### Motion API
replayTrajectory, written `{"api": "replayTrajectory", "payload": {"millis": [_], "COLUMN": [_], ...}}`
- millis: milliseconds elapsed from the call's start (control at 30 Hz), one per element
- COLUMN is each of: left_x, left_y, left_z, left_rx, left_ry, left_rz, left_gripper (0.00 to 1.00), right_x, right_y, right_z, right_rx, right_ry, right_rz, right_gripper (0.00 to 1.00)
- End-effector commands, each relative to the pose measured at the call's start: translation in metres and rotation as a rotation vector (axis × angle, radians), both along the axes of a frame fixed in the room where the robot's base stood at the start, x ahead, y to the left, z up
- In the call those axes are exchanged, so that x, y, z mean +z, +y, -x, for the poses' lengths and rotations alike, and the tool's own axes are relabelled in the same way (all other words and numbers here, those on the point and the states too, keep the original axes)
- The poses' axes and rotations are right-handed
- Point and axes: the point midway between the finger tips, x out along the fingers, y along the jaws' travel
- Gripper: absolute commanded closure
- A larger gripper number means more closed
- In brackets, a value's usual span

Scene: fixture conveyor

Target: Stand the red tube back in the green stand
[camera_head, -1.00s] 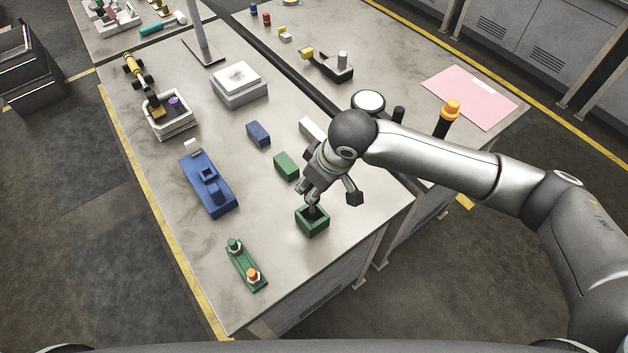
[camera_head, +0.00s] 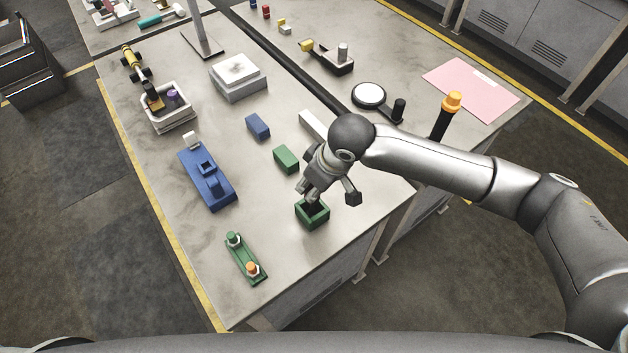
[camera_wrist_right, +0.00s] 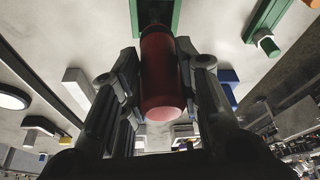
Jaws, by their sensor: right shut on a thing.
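The green stand (camera_head: 314,222) is a small square open-topped block near the front right edge of the near table. My right gripper (camera_head: 311,200) points down right over it, its fingertips at the stand's opening. In the right wrist view the gripper (camera_wrist_right: 158,60) is shut on the red tube (camera_wrist_right: 162,80), with a finger on each side. The tube's far end meets the green stand (camera_wrist_right: 176,18) at the top of that view. How deep it sits inside cannot be told. In the head view the tube is hidden by the gripper. My left gripper is not in view.
A green block (camera_head: 286,159) and a white block (camera_head: 313,124) lie behind the gripper. A green tray with pegs (camera_head: 245,262) is to the front left, a blue fixture (camera_head: 207,182) further left. The table between them is clear.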

Motion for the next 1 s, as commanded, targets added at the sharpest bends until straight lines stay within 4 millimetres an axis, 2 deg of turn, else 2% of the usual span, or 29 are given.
{"api": "replayTrajectory", "payload": {"millis": [500, 800, 833, 1000], "left_x": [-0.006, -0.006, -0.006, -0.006], "left_y": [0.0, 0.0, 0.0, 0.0], "left_z": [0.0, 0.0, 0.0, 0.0], "left_rx": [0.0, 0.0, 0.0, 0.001], "left_ry": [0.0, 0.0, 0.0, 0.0], "left_rz": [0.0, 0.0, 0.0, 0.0], "left_gripper": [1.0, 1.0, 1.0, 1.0], "right_x": [-0.016, -0.019, -0.019, -0.019], "right_y": [0.0, 0.0, 0.0, 0.0], "right_z": [0.0, 0.0, 0.0, 0.0], "right_rx": [0.001, 0.001, 0.001, 0.0], "right_ry": [-0.002, -0.001, 0.0, 0.0], "right_rz": [-0.001, -0.001, 0.0, 0.0], "right_gripper": [1.0, 1.0, 0.68, 0.47]}}
